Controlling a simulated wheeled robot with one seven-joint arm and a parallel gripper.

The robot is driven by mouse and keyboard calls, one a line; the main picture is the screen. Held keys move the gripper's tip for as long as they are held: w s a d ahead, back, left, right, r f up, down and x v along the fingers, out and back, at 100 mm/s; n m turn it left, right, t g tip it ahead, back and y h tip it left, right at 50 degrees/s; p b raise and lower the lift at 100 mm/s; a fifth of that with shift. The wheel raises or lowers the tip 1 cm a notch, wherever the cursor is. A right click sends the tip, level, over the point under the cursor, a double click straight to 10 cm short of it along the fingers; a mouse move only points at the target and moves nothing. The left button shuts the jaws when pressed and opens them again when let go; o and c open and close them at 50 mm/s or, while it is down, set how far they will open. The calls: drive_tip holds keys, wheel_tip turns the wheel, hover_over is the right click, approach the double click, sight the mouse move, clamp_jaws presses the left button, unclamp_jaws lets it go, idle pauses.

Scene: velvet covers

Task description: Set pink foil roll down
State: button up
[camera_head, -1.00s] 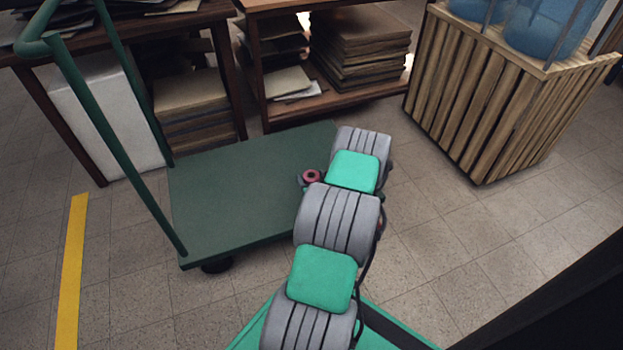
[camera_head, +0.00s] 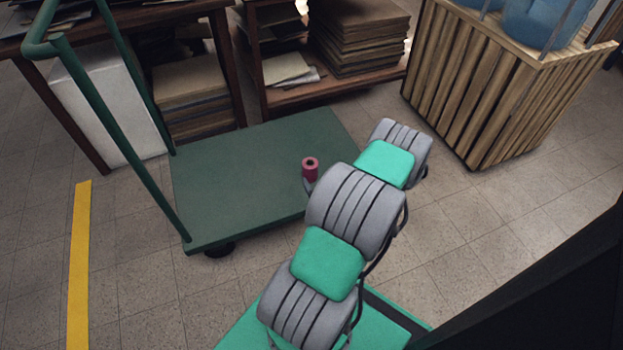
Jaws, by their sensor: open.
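The pink foil roll (camera_head: 310,169) stands upright on the green platform cart (camera_head: 235,190), near the right part of its deck. Its dark core hole shows on top. My arm crosses the front of the cart just right of the roll and hides most of my gripper (camera_head: 307,187). Only a small grey piece shows at the roll's lower left, and it seems to belong to the gripper. The roll's foot is partly hidden there, so I cannot see whether anything touches it. My gripper is open.
The cart's deck is bare left of the roll, and its green handle (camera_head: 110,130) rises at the left. Shelves with stacked cardboard (camera_head: 360,40) stand behind. A slatted wooden crate (camera_head: 490,90) with blue bottles stands at the back right. A yellow floor line (camera_head: 79,265) runs at left.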

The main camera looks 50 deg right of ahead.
drive_tip(key=w+a+r+n+g+y, duration=0.1)
drive_tip(key=w+a+r+n+y, duration=0.6)
drive_tip(key=a+n, duration=0.5)
drive_tip(key=w+a+r+n+g+y, duration=0.25)
drive_tip(key=w+a+r+n, duration=0.35)
drive_tip(key=w+a+n, duration=0.45)
drive_tip(key=s+a+r+n+g, duration=0.2)
drive_tip(key=s+a+r+n, duration=0.4)
drive_tip(key=s+a+n, duration=0.2)
drive_tip(key=s+a+r+n+g+h, duration=0.1)
drive_tip(key=s+a+r+n+g, duration=0.2)
drive_tip(key=s+a+r+n, duration=0.3)
drive_tip(key=s+a+n, duration=0.3)
drive_tip(key=a+n, duration=0.1)
drive_tip(key=n, duration=0.2)
drive_tip(key=shift+s+a+r+n, duration=0.3)
drive_tip(key=shift+a+r+n, duration=0.05)
drive_tip(key=shift+a+r, duration=0.05)
drive_tip(key=shift+d+g, duration=0.1)
drive_tip(key=shift+g, duration=0.15)
